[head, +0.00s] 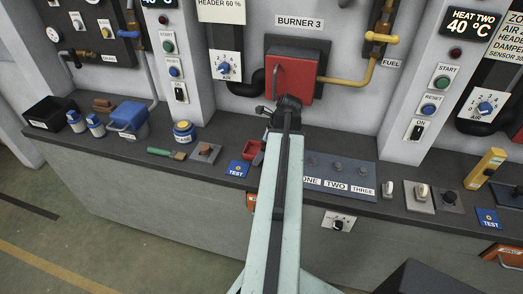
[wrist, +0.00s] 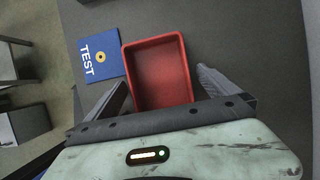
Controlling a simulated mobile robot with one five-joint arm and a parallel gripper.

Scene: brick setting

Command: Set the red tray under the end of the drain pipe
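The red tray (wrist: 160,75) lies on the dark ledge, empty, in the wrist view. In the head view the part of the red tray (head: 251,151) left of my arm shows; the arm hides the rest. My gripper (wrist: 160,76) is open, with one finger on each side of the tray and small gaps beside its walls. I cannot tell how high the fingers are above the ledge. In the head view my arm hides the fingertips. A grey-blue pipe (head: 148,75) comes down the wall at the left in the head view; it looks like the drain pipe.
A blue TEST card (wrist: 98,55) lies beside the tray. A numbered panel (head: 345,172) lies right of my arm.

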